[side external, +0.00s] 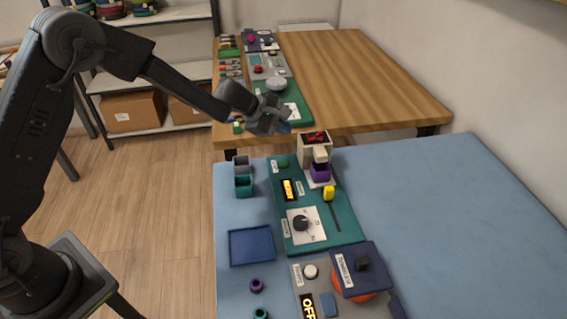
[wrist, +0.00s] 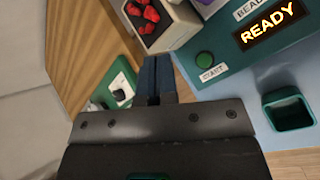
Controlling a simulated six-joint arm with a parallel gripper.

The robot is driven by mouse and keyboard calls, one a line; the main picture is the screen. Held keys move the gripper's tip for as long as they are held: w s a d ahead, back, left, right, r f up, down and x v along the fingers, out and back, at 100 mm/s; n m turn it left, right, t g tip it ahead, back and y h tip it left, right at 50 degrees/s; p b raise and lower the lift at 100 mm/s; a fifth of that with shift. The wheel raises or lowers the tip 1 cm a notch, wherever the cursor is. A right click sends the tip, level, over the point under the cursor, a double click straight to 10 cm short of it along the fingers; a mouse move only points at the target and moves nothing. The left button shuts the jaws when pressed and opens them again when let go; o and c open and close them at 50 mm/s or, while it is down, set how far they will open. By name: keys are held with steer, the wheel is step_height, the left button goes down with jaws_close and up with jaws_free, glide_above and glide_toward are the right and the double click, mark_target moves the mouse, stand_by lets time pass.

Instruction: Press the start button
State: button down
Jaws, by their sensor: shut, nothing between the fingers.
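The start button is a round green button (wrist: 204,60) on the teal panel (wrist: 237,64), beside a "START" label, in the wrist view. In the side view the green button (side external: 283,163) is small, at the panel's far end. My gripper (side external: 284,128) is above and beyond that end of the panel, apart from the button. In the wrist view its blue fingertips (wrist: 156,64) are together and empty, and appear left of the button. A yellow "READY" display (wrist: 270,27) is lit on the panel.
A cream box with red pieces (wrist: 155,20) stands beside the button; in the side view the box (side external: 314,150) rises above the panel. Teal and grey cups (side external: 243,186) and a blue tray (side external: 252,246) lie left. The blue table (side external: 440,220) is clear at right.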

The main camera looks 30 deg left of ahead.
mark_target(283, 165)
steer(key=shift+f, duration=0.1)
steer(key=shift+f, duration=4.3)
steer(key=shift+f, duration=0.4)
steer(key=shift+f, duration=0.4)
steer(key=shift+r, duration=0.8)
steer(key=shift+r, duration=2.5)
